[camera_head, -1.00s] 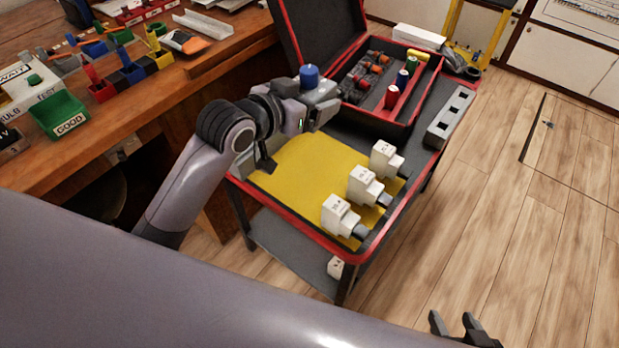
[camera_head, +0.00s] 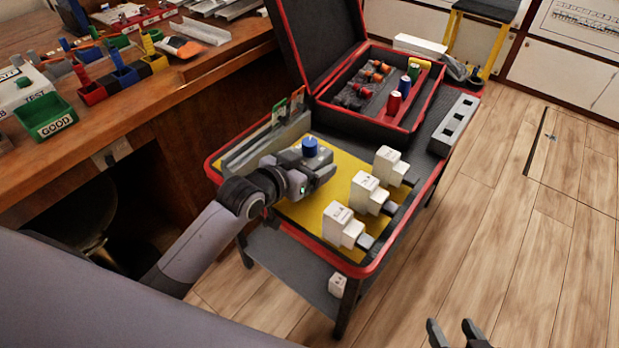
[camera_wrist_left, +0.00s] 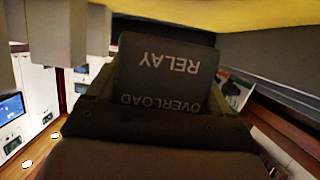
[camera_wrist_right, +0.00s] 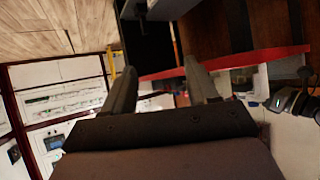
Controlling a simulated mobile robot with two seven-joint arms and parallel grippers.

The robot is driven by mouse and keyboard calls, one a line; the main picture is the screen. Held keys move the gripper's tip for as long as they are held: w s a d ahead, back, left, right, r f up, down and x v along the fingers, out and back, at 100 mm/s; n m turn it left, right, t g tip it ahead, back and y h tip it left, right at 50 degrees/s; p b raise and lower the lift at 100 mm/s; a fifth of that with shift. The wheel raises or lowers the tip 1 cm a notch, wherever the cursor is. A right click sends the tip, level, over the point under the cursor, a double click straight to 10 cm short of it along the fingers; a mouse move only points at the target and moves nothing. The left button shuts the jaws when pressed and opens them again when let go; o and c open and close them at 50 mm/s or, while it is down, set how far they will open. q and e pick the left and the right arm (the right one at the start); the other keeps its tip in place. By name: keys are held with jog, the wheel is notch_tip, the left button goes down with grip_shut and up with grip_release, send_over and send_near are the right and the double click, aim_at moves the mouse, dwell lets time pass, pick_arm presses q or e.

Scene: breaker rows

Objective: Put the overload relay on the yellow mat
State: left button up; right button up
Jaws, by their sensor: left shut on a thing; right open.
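My left gripper (camera_head: 316,170) is shut on the overload relay, a dark block (camera_wrist_left: 167,75) with its label upside down in the left wrist view. In the head view a blue knob (camera_head: 310,147) shows at the held relay. The gripper and relay are over the yellow mat (camera_head: 308,214), left of the white blocks. I cannot tell whether the relay touches the mat. My right gripper (camera_head: 453,331) is open and empty at the bottom edge of the head view, away from the cart; its spread fingers show in the right wrist view (camera_wrist_right: 162,88).
White breaker-like blocks (camera_head: 341,222) stand in a row along the mat's right side. Behind are a red-edged open case (camera_head: 372,121) and a grey slotted block (camera_head: 455,124). A grey rail (camera_head: 262,143) with cards stands at the cart's left edge. A wooden bench (camera_head: 150,115) is at left.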

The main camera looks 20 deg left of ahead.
pick_arm(q)
notch_tip(320, 180, down, 4)
jog(key=shift+r+b, duration=0.15)
jog(key=shift+b, duration=0.5)
pick_arm(e)
jog(key=shift+a+r, duration=0.1)
jog(key=shift+a, duration=0.45)
